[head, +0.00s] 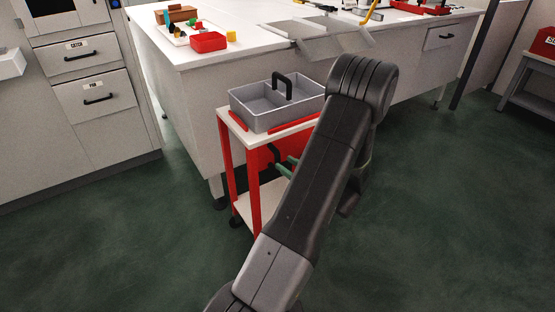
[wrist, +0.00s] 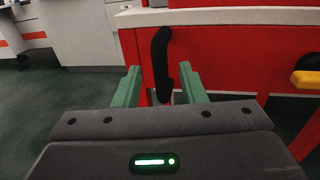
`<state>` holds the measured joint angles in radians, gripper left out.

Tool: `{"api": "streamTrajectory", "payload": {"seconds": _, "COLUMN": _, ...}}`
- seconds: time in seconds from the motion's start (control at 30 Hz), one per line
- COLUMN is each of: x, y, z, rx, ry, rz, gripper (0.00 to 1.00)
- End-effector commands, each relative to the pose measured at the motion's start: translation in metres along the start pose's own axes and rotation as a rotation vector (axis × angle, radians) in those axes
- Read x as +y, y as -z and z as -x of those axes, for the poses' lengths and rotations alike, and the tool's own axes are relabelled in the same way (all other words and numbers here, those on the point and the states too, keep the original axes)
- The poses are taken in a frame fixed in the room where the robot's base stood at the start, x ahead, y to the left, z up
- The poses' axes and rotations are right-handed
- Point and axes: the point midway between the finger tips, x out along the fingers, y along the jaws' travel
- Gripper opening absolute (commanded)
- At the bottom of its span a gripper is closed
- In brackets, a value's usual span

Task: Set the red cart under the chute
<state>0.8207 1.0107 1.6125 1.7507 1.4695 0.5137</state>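The red cart (head: 254,176) has a white top and a white lower shelf, and it stands in front of the bench. The grey metal chute (head: 337,44) sticks out from the bench edge, behind the cart's top in the head view. In the wrist view the cart's red panel (wrist: 228,58) fills the right side, with a black upright handle (wrist: 161,62) on it. My gripper (wrist: 160,88) has green fingers, open, one to each side of the handle's lower part. I cannot tell whether they touch it. My arm hides the cart's right side in the head view.
A grey tray (head: 262,118) with a black handle rests on the cart. The white bench (head: 195,90) holds a red bin (head: 208,42) and small blocks. Drawers (head: 98,98) stand at left. Green floor (head: 440,200) is open at right. A yellow part (wrist: 306,80) shows at right in the wrist view.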

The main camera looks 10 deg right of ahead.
Motion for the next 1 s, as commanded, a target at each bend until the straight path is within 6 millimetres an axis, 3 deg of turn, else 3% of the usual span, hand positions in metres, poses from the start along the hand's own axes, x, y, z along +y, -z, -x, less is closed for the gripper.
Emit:
{"api": "streamTrajectory", "payload": {"seconds": 0.1, "x": 0.001, "y": 0.001, "z": -0.022, "rx": 0.0, "ry": -0.004, "rz": 0.002, "gripper": 0.37}}
{"api": "streamTrajectory", "payload": {"seconds": 0.3, "x": 0.0, "y": 0.0, "z": -0.044, "rx": 0.0, "ry": -0.003, "rz": 0.001, "gripper": 0.37}}
{"api": "streamTrajectory", "payload": {"seconds": 0.67, "x": 0.0, "y": 0.0, "z": -0.049, "rx": 0.0, "ry": 0.0, "rz": 0.001, "gripper": 0.37}}
{"api": "streamTrajectory", "payload": {"seconds": 0.87, "x": 0.0, "y": 0.0, "z": -0.049, "rx": 0.0, "ry": 0.0, "rz": 0.001, "gripper": 0.0}}
{"api": "streamTrajectory", "payload": {"seconds": 1.0, "x": 0.0, "y": 0.0, "z": -0.049, "rx": 0.0, "ry": 0.0, "rz": 0.001, "gripper": 0.0}}
